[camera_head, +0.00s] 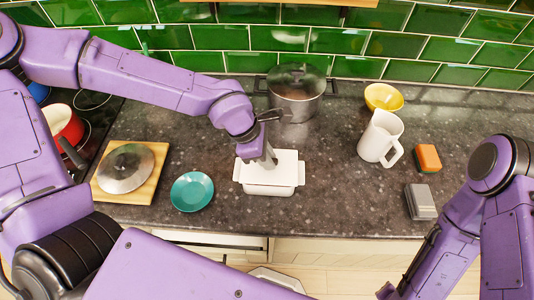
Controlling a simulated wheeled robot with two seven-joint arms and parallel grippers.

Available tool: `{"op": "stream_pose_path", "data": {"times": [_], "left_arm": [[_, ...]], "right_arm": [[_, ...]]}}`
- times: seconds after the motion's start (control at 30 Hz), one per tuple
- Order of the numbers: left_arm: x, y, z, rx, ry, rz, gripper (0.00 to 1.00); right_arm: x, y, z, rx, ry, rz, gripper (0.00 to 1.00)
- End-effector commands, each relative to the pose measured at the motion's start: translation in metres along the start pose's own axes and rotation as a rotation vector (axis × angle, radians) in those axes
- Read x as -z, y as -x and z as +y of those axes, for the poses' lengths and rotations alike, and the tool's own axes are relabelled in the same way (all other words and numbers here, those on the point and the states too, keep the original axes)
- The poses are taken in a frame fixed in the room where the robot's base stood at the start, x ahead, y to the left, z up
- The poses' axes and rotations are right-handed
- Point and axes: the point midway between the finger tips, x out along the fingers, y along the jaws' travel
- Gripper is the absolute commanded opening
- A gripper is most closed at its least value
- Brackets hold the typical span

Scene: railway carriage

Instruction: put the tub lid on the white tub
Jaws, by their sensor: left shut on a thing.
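The white tub (268,190) stands on the dark counter near its front edge, in the middle of the head view. The white tub lid (287,165) is over the tub's top and hides its opening. I cannot tell whether the lid is fully seated or slightly above the rim. My left gripper (268,160) points down at the lid's middle and is shut on it; the fingers hide the part they grip. My right arm is at the lower right, and its gripper is out of view.
A grey pot (297,105) stands behind the tub. A teal plate (192,191) and a wooden board (150,190) with a round metal lid (125,168) are left. A white jug (380,137), sponge (428,158), grey box (420,202) and yellow bowl (384,97) are right.

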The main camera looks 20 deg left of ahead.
Motion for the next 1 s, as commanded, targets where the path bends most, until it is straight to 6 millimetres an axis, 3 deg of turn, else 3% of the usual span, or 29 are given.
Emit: {"op": "stream_pose_path", "data": {"times": [1.0], "left_arm": [[0.004, -0.01, 0.0, 0.0, 0.0, 0.0, 0.0]], "right_arm": [[-0.002, -0.004, 0.0, 0.0, 0.0, 0.0, 0.43]]}}
